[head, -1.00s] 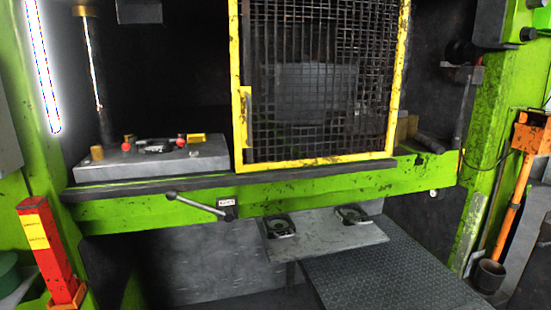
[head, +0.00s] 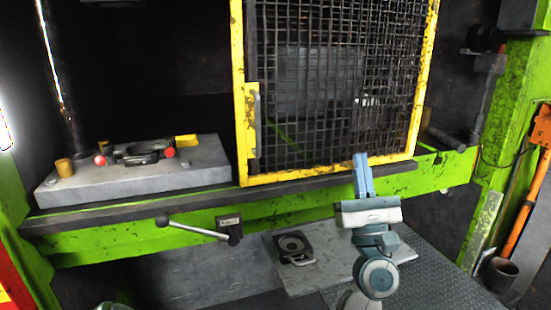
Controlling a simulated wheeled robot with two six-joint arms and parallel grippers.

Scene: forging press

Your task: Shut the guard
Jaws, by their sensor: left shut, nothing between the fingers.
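The guard (head: 300,176) is a yellow-framed panel of dark wire mesh. It stands over the right part of the press opening, and the left part is uncovered. Whether the fingers touch the frame cannot be told.
A grey block (head: 200,165) with red knobs lies in the uncovered left part. A lever (head: 195,228) sticks out from the green front beam (head: 110,245). A grey shelf with a black fixture (head: 292,247) is below. An orange post (head: 525,200) stands at the right.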

